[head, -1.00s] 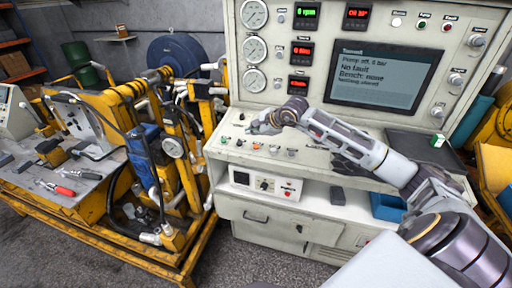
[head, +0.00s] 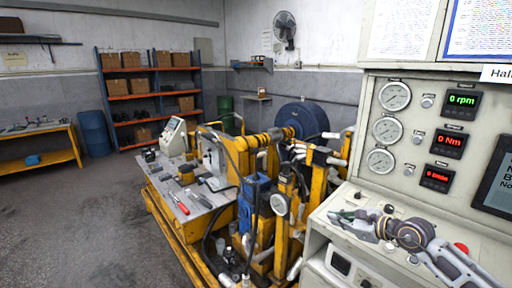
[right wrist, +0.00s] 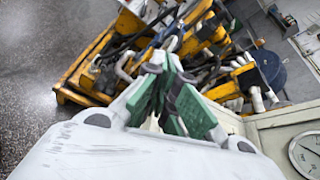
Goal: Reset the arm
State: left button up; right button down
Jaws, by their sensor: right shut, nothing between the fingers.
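My right gripper (head: 345,219) is at the lower right of the head view, above the sloped control panel of the test console (head: 458,192). In the right wrist view its green-padded fingers (right wrist: 172,92) are together with nothing between them. My right arm comes in from the lower right corner and covers part of the panel's knobs. My left gripper does not show in either view.
The yellow-framed motor bench (head: 215,190) stands left of the console, with red-handled tools (head: 180,203) on its plate. A shelf with boxes (head: 150,90), a blue drum (head: 95,134) and a workbench (head: 40,145) stand further back. The floor at the lower left is clear.

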jog(key=s+a+r+m+t+y, duration=0.35)
jog(key=a+r+m+t, duration=0.2)
jog(key=a+m, duration=0.2)
jog(key=s+d+f+m+g+h, duration=0.15)
jog(key=d+f+m+h, duration=0.3)
jog(key=m, duration=0.55)
jog(key=s+d+f+m+h, duration=0.35)
jog(key=m+h, duration=0.25)
jog(key=m, duration=0.5)
jog(key=s+d+f+m+h, duration=0.2)
jog(key=d+f+m+h, duration=0.25)
jog(key=m, duration=0.55)
jog(key=s+a+f+m+g+y, duration=0.2)
jog(key=s+a+f+m+g, duration=0.3)
jog(key=s+f, duration=0.4)
jog(key=s+a+f+m+g+y, duration=0.2)
jog(key=s+a+f+m+g, duration=0.15)
jog(key=s+f+g, duration=0.55)
jog(key=s+f+n+t, duration=0.1)
jog(key=s+f, duration=0.1)
jog(key=f, duration=1.3)
jog(key=s+f, duration=0.3)
jog(key=f, duration=1.3)
jog(key=s+d+f, duration=0.3)
jog(key=s+f, duration=1.7)
jog(key=s, duration=0.2)
jog(key=shift+s+d+g+h, duration=0.15)
jog(key=shift+d+g+h, duration=0.05)
jog(key=shift+g+h, duration=0.2)
